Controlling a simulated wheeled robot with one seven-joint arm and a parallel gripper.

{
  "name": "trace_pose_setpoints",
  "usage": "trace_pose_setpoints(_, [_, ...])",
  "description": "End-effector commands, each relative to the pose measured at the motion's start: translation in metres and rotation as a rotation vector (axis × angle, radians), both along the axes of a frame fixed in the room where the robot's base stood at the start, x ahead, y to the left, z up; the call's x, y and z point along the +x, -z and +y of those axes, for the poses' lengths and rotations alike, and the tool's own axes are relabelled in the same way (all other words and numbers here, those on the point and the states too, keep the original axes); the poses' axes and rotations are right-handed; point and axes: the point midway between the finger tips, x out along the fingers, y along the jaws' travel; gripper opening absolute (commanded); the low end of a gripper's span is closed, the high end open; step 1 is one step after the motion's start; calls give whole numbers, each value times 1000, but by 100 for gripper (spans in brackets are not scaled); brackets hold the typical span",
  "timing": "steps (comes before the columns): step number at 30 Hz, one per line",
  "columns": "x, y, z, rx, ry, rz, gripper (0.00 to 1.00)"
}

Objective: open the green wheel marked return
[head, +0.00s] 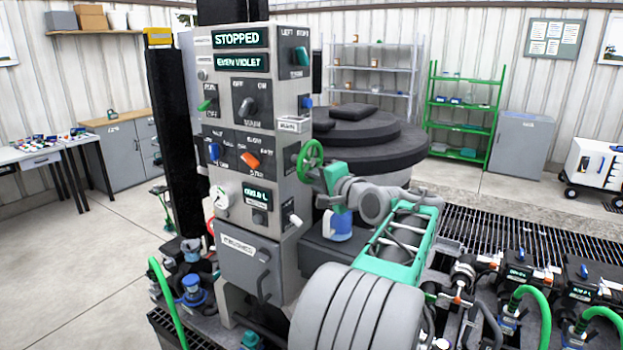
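A green wheel (311,161) with spokes stands out from the right side of the grey control column (242,150). I cannot read a "return" label on or beside it. My gripper (324,174) is at the end of my grey and teal arm, just right of and slightly below the wheel. It is very close to the rim. Its fingers are small and partly hidden by the wrist, so I cannot tell whether they touch the wheel or are open or shut.
The column has displays reading "STOPPED" and "EVEN VIOLET", with several levers and knobs. A blue lever (307,102) sits above the wheel and a white-tipped lever (294,220) below it. A black round stack (352,130) stands behind.

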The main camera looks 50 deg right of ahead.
Motion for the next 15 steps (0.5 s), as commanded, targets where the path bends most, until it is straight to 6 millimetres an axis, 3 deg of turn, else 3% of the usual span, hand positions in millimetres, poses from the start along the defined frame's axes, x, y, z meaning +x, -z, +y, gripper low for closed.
trace_pose_setpoints(3, [0,1,0,1,0,1,0])
trace_pose_setpoints(15, [-1,2,-1,1,2,1,0])
